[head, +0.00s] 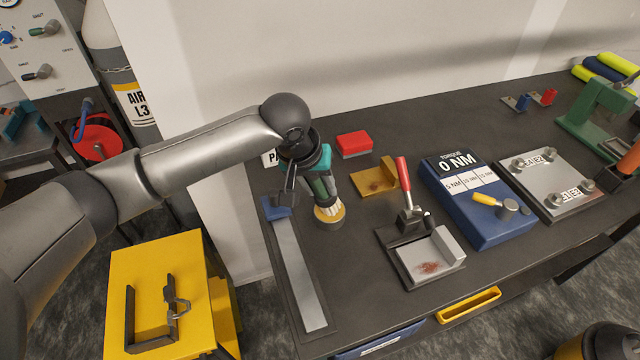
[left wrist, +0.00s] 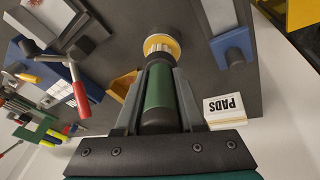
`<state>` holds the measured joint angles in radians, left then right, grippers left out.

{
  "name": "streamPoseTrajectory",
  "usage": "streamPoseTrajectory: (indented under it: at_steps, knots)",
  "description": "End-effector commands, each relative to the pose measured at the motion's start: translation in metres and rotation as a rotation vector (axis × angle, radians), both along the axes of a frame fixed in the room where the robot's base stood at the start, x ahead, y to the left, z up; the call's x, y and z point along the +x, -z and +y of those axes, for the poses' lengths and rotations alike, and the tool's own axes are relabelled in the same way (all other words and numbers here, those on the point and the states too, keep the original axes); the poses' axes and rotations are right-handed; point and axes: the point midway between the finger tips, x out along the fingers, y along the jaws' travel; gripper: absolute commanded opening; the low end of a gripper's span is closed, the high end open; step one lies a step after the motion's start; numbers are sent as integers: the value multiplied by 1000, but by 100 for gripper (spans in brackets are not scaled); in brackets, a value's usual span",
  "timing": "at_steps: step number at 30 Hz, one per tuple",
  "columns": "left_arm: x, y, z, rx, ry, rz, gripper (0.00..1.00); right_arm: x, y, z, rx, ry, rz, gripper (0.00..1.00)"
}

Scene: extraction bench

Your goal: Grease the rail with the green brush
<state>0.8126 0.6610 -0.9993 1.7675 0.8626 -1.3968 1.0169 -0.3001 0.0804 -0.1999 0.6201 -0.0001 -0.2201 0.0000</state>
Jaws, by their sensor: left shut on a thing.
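My left gripper (head: 318,193) is shut on the green brush (head: 322,187) by its handle. In the left wrist view the green handle (left wrist: 160,88) lies between the two fingers. The brush points down, its pale bristles (head: 327,208) at a round yellow-rimmed piece (head: 329,221) on the bench; I cannot tell whether they touch its inside. The rail (head: 297,275) is a long grey strip on a dark base, left of the brush. A blue block (head: 277,210) sits at its far end, and also shows in the left wrist view (left wrist: 231,45). My right gripper is not in view.
Right of the brush stand a yellow angled bracket (head: 377,182), a red block (head: 353,143), a red-handled clamp fixture (head: 405,200) and a blue torque box (head: 490,215). A PADS box (left wrist: 223,112) is near the gripper. A yellow cart (head: 150,260) stands left of the bench.

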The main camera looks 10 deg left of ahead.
Motion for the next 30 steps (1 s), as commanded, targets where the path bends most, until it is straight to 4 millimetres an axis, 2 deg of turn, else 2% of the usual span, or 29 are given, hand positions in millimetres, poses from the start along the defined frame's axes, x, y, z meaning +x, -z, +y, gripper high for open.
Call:
streamPoseTrajectory:
  at_steps: [30]
  knots:
    - [0, 1, 0, 0, 0, 1, 0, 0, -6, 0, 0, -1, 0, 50]
